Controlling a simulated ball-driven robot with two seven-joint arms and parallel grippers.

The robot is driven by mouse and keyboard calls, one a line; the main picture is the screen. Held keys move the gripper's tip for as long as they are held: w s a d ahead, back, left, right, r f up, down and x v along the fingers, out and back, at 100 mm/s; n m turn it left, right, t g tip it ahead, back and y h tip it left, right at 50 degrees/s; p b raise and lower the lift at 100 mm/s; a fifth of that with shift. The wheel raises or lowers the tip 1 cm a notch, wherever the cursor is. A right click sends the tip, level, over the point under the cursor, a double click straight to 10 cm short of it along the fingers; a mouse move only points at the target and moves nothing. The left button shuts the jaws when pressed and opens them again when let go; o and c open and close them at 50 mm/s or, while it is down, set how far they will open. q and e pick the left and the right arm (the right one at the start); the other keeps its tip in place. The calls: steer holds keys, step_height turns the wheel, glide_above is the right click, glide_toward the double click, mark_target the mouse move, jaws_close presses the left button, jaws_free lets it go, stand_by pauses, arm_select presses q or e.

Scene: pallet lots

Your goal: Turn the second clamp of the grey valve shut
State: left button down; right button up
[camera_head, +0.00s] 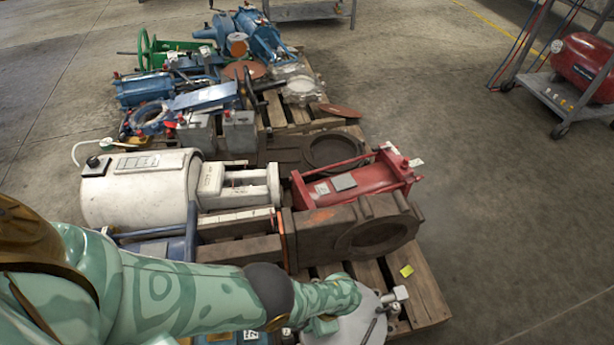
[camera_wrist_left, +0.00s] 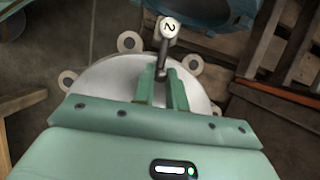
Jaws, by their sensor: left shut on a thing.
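The grey valve (camera_head: 350,329) is a pale round disc at the bottom of the head view, partly covered by my left arm. In the left wrist view, its grey face (camera_wrist_left: 100,82) has several round lugs around the rim. The second clamp (camera_wrist_left: 168,28), a dark lever with a white round end marked "2", stands at the disc's edge. My left gripper (camera_wrist_left: 162,80) is shut on this lever, with a green finger on each side of it. In the head view my left gripper (camera_head: 322,325) is over the disc, its fingertips hard to make out. My right gripper is not in view.
The wooden pallet (camera_head: 425,288) is crowded. A brown flanged casting (camera_head: 330,235) and a red cylinder (camera_head: 365,183) lie just behind the valve, and a white motor (camera_head: 135,190) lies to the left. The floor on the right is clear up to a cart with a red tank (camera_head: 585,65).

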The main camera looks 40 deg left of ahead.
arm_select(q)
steer(key=shift+s+d+m, duration=0.2)
steer(key=shift+m, duration=0.2)
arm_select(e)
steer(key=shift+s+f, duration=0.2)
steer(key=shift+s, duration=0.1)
arm_select(q)
steer(key=c, duration=1.4)
jaws_free()
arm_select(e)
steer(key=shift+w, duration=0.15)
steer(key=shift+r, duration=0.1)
